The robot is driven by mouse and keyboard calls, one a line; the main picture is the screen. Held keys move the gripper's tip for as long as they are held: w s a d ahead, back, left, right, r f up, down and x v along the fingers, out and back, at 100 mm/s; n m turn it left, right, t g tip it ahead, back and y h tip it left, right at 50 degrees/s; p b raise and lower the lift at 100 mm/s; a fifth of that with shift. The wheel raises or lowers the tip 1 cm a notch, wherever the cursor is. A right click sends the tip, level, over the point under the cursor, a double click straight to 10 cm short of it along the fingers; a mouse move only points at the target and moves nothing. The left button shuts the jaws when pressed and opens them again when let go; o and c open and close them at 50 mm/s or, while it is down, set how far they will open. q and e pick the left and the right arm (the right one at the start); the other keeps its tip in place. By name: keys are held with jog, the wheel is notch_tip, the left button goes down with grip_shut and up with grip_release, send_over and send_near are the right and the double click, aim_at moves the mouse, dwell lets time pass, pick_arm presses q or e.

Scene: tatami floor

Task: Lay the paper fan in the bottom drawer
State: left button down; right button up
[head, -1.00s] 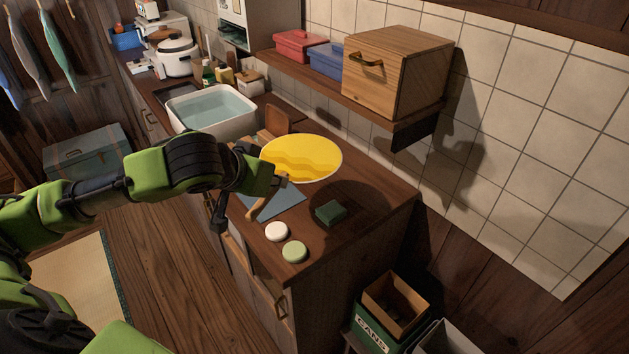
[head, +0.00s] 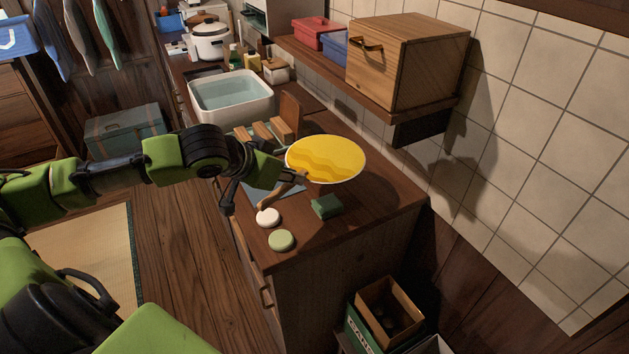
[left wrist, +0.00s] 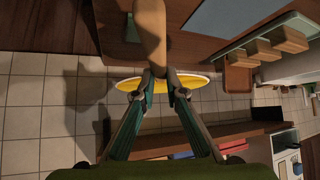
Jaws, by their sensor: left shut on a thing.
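The paper fan (head: 326,160) is a round yellow fan with darker wavy bands and a wooden handle. My left gripper (head: 284,176) is shut on its handle and holds it above the counter's near end. In the left wrist view the handle (left wrist: 150,35) passes between the fingertips (left wrist: 163,84), and the fan's yellow face (left wrist: 130,83) shows edge-on behind them. A wooden chest of drawers (head: 25,112) stands at the far left; its lowest part is cut off or hidden. The counter front also has handles, partly hidden by my arm. My right gripper is out of view.
On the counter (head: 345,225) are a white disc (head: 268,217), a pale green disc (head: 281,240), a green block (head: 326,206) and a basin (head: 230,95). A grey-green trunk (head: 125,135) stands by the far wall. Boxes (head: 388,312) stand at the counter's right. The wooden floor (head: 180,240) is clear.

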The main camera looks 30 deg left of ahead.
aim_at(305, 168)
pick_arm(q)
jog(key=w, duration=0.2)
jog(key=w+f+p, duration=0.1)
jog(key=w, duration=0.1)
jog(key=w+f, duration=0.1)
jog(key=w, duration=0.1)
jog(key=shift+a+f, duration=0.1)
jog(key=shift+f, duration=0.05)
jog(key=x, duration=0.2)
jog(key=a+x, duration=0.1)
jog(key=x, duration=0.5)
jog(key=shift+s+a+f+p, duration=0.1)
jog(key=shift+a+f+p, duration=0.15)
jog(key=shift+f+p, duration=0.15)
jog(key=shift+f, duration=0.25)
notch_tip(305, 168, down, 2)
jog(key=shift+f+p, duration=0.2)
jog(key=shift+p, duration=0.1)
jog(key=shift+f, duration=0.35)
jog(key=shift+f, duration=0.15)
jog(key=c, duration=2)
grip_release()
jog(key=shift+c, duration=0.2)
